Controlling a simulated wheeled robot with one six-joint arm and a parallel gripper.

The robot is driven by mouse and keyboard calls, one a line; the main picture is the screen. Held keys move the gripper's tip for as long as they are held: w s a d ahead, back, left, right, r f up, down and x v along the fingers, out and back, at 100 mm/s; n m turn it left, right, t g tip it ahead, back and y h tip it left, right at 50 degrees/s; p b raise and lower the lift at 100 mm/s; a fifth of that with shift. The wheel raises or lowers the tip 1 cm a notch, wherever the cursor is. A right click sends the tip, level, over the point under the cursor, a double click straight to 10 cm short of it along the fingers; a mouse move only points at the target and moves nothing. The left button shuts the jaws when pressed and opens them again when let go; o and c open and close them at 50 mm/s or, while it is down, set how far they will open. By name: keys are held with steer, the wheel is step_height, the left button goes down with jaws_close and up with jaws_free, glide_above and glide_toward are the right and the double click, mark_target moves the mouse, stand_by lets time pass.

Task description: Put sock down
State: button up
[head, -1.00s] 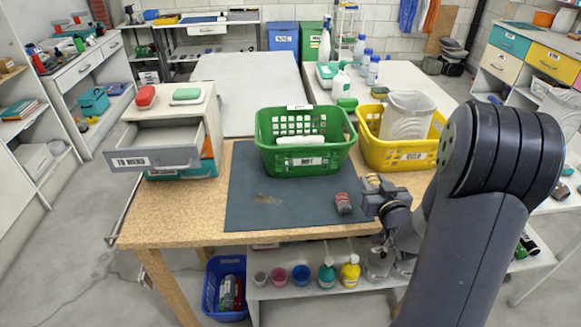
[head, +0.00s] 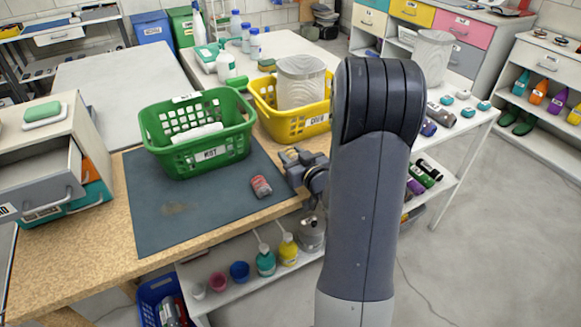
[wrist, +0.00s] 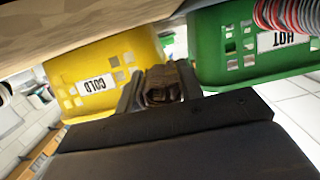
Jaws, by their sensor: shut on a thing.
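My gripper (head: 297,167) is shut on a rolled brownish sock (wrist: 162,88), seen between the fingers in the wrist view. In the head view it is small and partly hidden, just in front of the yellow basket. The yellow basket (head: 286,123) is labelled COLD in the wrist view (wrist: 97,72). The green basket (head: 207,152) stands to its left and is labelled HOT in the wrist view (wrist: 245,50). A rolled red and grey sock (head: 261,187) lies on the dark mat, left of my gripper; it also shows in the wrist view (wrist: 285,15).
The dark mat (head: 175,225) has free room in front of the green basket. A small drawer unit (head: 60,150) with an open drawer stands on the left. A tall pale bin (head: 300,82) sits in the yellow basket. Bottles and cups (head: 265,262) stand on the lower shelf.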

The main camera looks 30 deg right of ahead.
steer(key=shift+f, duration=1.95)
steer(key=shift+s+f+b, duration=0.1)
steer(key=shift+f+b, duration=0.3)
steer(key=shift+b, duration=0.35)
